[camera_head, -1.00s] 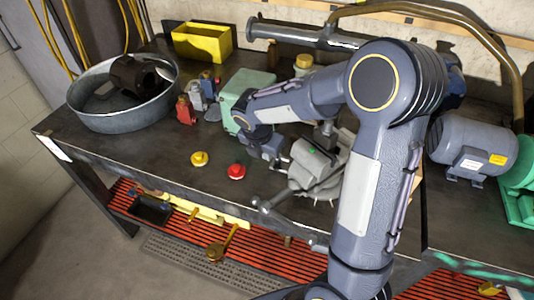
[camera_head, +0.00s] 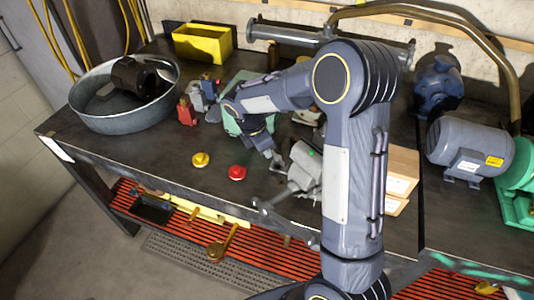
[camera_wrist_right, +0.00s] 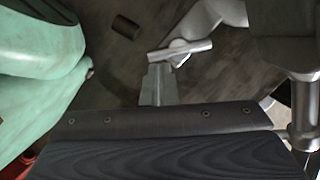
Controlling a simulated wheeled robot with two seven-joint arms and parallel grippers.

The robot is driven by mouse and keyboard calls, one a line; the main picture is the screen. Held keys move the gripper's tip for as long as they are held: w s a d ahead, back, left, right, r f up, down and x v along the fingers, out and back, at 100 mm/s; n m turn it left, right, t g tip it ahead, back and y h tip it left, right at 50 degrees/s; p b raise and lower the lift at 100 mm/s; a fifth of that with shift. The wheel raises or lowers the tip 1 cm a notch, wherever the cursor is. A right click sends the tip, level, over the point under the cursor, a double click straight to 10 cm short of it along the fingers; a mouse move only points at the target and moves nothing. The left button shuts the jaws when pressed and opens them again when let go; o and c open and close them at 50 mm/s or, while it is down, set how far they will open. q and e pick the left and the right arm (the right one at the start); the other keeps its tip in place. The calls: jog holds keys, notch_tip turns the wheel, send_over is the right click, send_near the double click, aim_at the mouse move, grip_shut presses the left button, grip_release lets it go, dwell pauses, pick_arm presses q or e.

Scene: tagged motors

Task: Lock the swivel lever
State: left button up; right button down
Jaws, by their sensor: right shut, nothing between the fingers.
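The grey bench vise (camera_head: 305,168) stands near the bench's front edge, partly hidden behind my right arm. In the right wrist view a short metal lever (camera_wrist_right: 180,51) with a bar-shaped end lies just beyond my fingertips; I take it for the swivel lever. It cannot be made out clearly in the head view. My right gripper (camera_head: 276,160) is at the left side of the vise, low over the bench. In the wrist view its fingers (camera_wrist_right: 158,84) are shut and empty, their tip close to the lever; whether they touch it I cannot tell. My left gripper is not in view.
A green housing (camera_head: 235,122) stands close left of my gripper. Red (camera_head: 237,172) and yellow (camera_head: 200,159) buttons lie left on the bench. A round metal tub (camera_head: 115,125) is farther left. Cardboard boxes (camera_head: 400,172) and a grey motor (camera_head: 468,148) stand right.

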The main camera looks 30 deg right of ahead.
jog(key=m, duration=0.1)
jog(key=d+m+g, duration=0.1)
jog(key=m, duration=0.1)
jog(key=w+m+p, duration=0.1)
jog(key=m, duration=0.1)
jog(key=shift+d+g, duration=0.3)
jog(key=shift+d, duration=0.4)
dwell(0.5)
jog(key=v, duration=0.8)
jog(key=shift+d, duration=0.1)
